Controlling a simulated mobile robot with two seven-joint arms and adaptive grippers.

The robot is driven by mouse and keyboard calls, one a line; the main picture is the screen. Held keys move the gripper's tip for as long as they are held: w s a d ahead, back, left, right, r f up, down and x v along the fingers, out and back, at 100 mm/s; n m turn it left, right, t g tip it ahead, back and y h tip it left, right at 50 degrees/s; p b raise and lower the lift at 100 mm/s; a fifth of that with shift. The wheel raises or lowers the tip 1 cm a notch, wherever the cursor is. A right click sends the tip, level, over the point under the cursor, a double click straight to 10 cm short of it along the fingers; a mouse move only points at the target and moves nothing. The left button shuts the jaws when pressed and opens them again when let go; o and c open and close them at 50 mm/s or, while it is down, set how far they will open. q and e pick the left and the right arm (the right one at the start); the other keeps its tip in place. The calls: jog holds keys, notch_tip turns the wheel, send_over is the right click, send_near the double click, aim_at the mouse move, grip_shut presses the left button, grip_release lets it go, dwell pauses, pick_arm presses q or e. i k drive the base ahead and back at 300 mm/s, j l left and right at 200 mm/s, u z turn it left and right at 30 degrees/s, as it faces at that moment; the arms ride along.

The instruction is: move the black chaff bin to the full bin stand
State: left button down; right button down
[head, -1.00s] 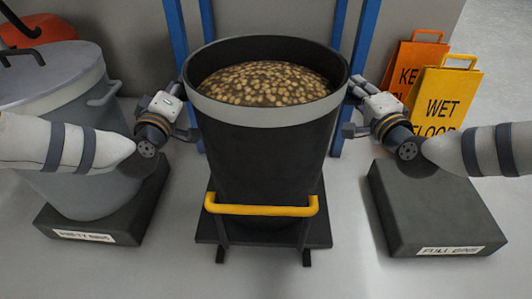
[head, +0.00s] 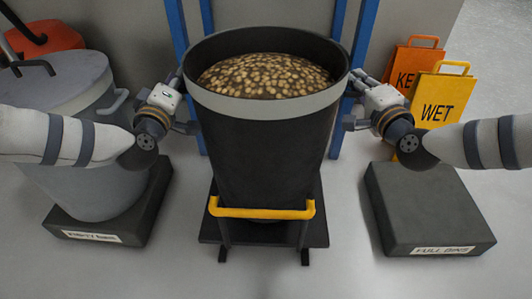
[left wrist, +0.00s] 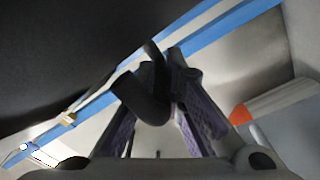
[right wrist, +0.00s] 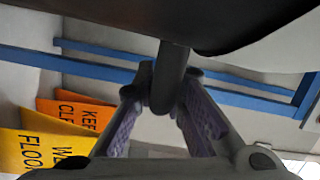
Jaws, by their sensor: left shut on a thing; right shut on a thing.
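The black chaff bin (head: 262,150) has a grey band below its rim and is filled with tan, chaff-like pieces. It is upright over a low dark stand (head: 230,229) with a yellow bar across its front. My left gripper (head: 180,82) is shut on the bin's left side handle, which shows black between the fingers in the left wrist view (left wrist: 148,98). My right gripper (head: 356,82) is shut on the right side handle, seen in the right wrist view (right wrist: 168,78). The full bin stand (head: 430,210), a low dark block labelled "FULL BINS", is empty, at the right. I cannot tell whether the bin's base touches the stand below.
A grey lidded bin (head: 70,185) stands on a dark block (head: 150,205) at the left. Blue posts (head: 175,40) rise behind the black bin. A yellow wet floor sign (head: 437,95) and an orange sign (head: 405,70) stand behind the full bin stand. Bare floor separates the stands.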

aim_at(430, 195)
jog(key=i+z, duration=0.25)
jog(key=z, duration=0.25)
jog(key=i+z, duration=0.2)
jog(key=z, duration=0.3)
jog(key=i+j+z, duration=0.2)
jog(key=z, duration=0.3)
